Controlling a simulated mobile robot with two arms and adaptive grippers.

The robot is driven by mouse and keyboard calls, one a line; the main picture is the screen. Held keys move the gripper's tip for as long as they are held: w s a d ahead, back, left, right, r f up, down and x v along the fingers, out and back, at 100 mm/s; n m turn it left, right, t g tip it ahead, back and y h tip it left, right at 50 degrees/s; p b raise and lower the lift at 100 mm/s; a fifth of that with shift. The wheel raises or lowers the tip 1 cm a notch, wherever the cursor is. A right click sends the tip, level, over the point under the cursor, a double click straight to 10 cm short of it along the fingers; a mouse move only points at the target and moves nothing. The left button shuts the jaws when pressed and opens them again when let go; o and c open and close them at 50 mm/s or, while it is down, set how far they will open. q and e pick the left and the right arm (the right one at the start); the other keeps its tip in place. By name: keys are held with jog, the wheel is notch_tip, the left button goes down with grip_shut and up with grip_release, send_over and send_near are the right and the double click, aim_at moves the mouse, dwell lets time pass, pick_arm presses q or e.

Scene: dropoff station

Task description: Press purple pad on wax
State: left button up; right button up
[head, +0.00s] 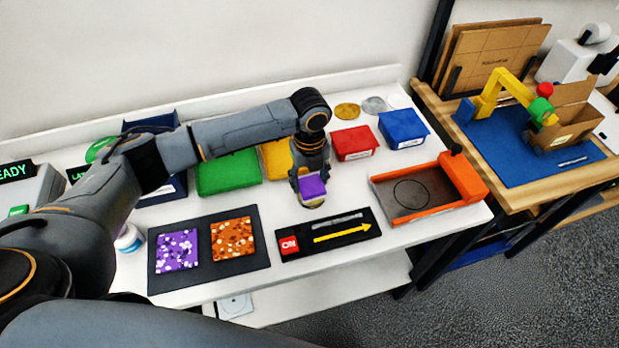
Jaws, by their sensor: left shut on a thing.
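My left gripper (313,190) reaches down over the middle of the white table, shut on a small purple block (312,186). A pale underside shows below the block, and I cannot tell whether it touches the table. A purple speckled square (177,250) and an orange speckled square (232,238) lie side by side on a dark mat (210,278), left of the gripper and nearer the front edge. Nothing in view is clearly marked as wax. My right gripper is out of view.
A black strip with a yellow arrow (342,232) lies just in front of the gripper. An orange-framed tray (408,219) is to its right. Green (228,172), red (353,143) and blue (403,129) bins stand behind. A wooden table (520,200) adjoins at right.

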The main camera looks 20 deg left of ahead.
aim_at(309, 182)
pick_arm(q)
jog(key=shift+f, duration=0.5)
dwell(0.8)
jog(key=shift+f, duration=0.1)
dwell(1.5)
notch_tip(309, 182, up, 7)
jog(key=p, duration=0.7)
jog(key=shift+p, duration=0.4)
dwell(0.6)
